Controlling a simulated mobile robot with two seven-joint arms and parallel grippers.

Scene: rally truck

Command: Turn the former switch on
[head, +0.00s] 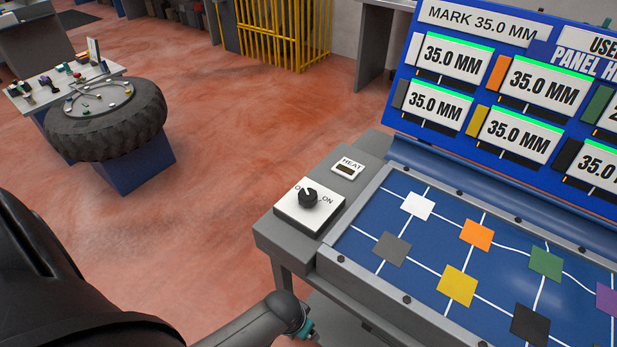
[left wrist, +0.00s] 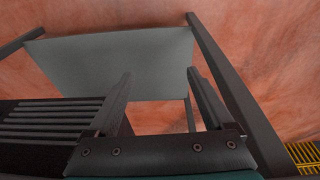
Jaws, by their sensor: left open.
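The switch is a black rotary knob (head: 308,198) on a white square plate (head: 290,212) at the left end of the grey bench. "ON" is printed on the knob's right; a label starting with "O" is on its left, partly covered by the knob. The knob's pointer appears turned toward the left label. A small "HEAT" plate (head: 348,168) behind it has a dark window. My left arm reaches in low, below the bench's front edge, apart from the knob. My left gripper (left wrist: 160,85) is open and empty in the left wrist view. My right gripper is out of view.
The bench carries a blue board (head: 360,238) with coloured squares and a grey raised frame. A blue display panel (head: 402,115) with "35.0 MM" cards stands behind. A tyre table (head: 110,135) is far left. Open reddish floor (head: 220,130) lies between. A yellow rack (head: 275,35) stands behind.

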